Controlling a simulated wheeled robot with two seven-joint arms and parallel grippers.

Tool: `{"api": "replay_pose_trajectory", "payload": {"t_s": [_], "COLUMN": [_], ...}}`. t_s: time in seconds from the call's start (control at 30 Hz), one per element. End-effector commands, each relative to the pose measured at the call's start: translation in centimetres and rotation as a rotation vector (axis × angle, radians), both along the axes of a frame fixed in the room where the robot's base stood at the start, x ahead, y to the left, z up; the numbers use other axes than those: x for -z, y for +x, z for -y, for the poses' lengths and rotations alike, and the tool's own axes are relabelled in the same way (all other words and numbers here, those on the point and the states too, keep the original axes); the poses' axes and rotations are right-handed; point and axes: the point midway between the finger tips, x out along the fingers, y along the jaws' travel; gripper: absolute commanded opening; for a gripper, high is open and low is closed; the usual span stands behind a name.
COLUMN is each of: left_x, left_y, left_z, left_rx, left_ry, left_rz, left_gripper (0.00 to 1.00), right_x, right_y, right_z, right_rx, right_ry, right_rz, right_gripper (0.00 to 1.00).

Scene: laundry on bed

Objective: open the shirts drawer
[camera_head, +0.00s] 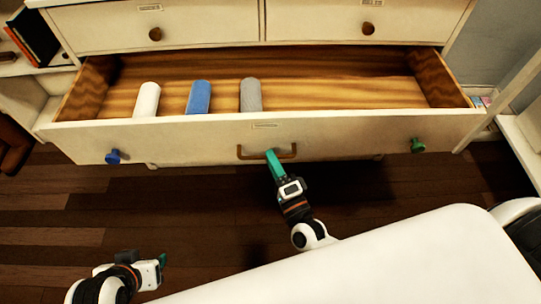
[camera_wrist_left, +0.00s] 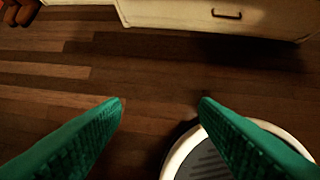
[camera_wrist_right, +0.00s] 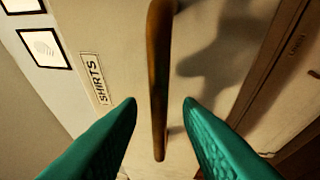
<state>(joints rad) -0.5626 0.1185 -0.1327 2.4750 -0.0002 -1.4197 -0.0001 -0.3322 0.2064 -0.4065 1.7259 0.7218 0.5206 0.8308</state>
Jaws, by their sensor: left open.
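The shirts drawer (camera_head: 190,142) is pulled well out of the white dresser. Its front carries the label SHIRTS (camera_wrist_right: 95,78), which is readable in the right wrist view. The brown bar handle (camera_head: 291,154) is at the middle of the front. My right gripper (camera_head: 271,154) is at this handle. In the right wrist view the handle (camera_wrist_right: 159,90) runs between its two green fingers, with a visible gap on each side. My left gripper (camera_head: 162,264) is open and empty, low above the floor at the lower left; its fingers are spread in the left wrist view (camera_wrist_left: 160,102).
In the drawer lie a white roll (camera_head: 147,99), a blue roll (camera_head: 199,97) and a grey roll (camera_head: 250,95). Two shut drawers are above. A white surface (camera_head: 390,260) fills the lower right.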

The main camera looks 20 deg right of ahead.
Motion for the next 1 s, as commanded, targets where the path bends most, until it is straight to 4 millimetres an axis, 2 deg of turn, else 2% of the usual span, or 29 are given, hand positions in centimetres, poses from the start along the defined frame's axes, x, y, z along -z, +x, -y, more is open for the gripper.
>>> {"api": "replay_pose_trajectory", "payload": {"t_s": [0.2, 0.43, 0.63, 1.0], "left_x": [0.5, 0.6, 0.6, 0.6], "left_y": [-2.1, -3.2, -3.3, -3.3], "left_z": [-0.6, -1.0, -1.0, -1.0], "left_rx": [-0.009, -0.014, -0.014, -0.014], "left_ry": [0.021, 0.033, 0.034, 0.035], "left_rz": [-0.106, -0.161, -0.169, -0.169], "left_gripper": [0.55, 0.55, 0.55, 0.55], "right_x": [0.9, 1.7, 1.9, 1.9], "right_y": [-4.8, -8.7, -9.9, -10.0], "right_z": [0.6, 1.0, 1.2, 1.2], "right_rx": [-0.002, -0.002, -0.002, -0.001], "right_ry": [-0.002, -0.001, -0.001, 0.0], "right_rz": [-0.006, -0.005, -0.003, -0.002], "right_gripper": [0.32, 0.32, 0.32, 0.32]}}
